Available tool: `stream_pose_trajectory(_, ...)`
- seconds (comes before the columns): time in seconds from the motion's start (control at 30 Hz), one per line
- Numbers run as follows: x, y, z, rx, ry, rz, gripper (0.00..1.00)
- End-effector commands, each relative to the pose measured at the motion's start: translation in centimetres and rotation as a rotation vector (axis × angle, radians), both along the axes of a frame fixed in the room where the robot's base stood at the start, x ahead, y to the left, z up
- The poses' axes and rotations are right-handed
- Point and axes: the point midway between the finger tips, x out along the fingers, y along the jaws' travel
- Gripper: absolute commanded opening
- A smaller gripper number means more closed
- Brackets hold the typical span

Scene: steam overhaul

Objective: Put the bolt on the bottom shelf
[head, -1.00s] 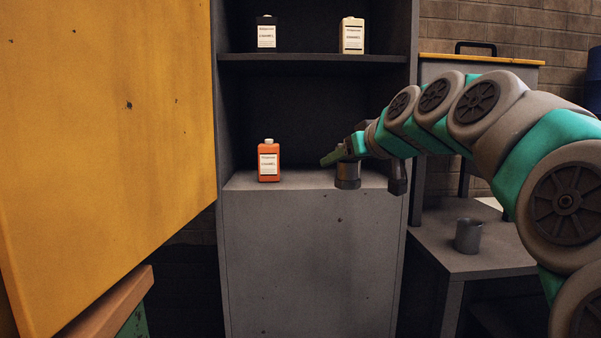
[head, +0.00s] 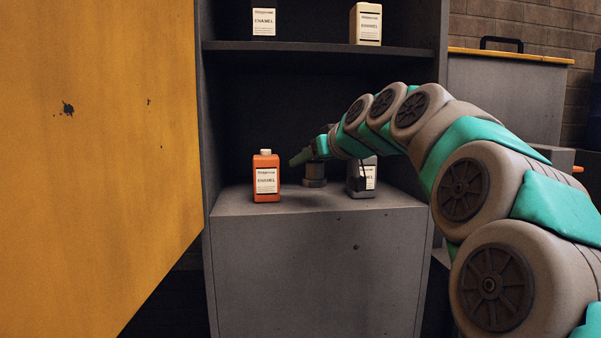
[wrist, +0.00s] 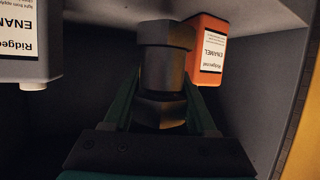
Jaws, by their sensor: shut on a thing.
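The bolt (head: 315,182) is dark grey metal, inside the cabinet at the level of the bottom shelf (head: 300,207). In the wrist view the bolt (wrist: 163,70) sits between both green fingers of my gripper (wrist: 162,92), which is shut on it. In the head view my gripper (head: 312,154) reaches in from the right above the bolt's wide lower end. The bolt looks upright. I cannot tell whether its lower end touches the shelf. Its upper part is partly hidden by the gripper.
An orange enamel bottle (head: 266,180) stands left of the bolt, and a grey one (head: 354,184) close on its right. Two bottles, one cream (head: 366,24), stand on the shelf above (head: 310,47). A yellow panel (head: 110,140) fills the left side.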

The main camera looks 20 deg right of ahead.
Motion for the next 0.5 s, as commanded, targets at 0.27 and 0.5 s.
stream_pose_trajectory(0.27, 4.4, -1.2, -0.2, 0.001, -0.002, -0.003, 0.0)
stream_pose_trajectory(0.5, 7.8, -2.0, -0.6, -0.001, -0.002, -0.002, 0.0)
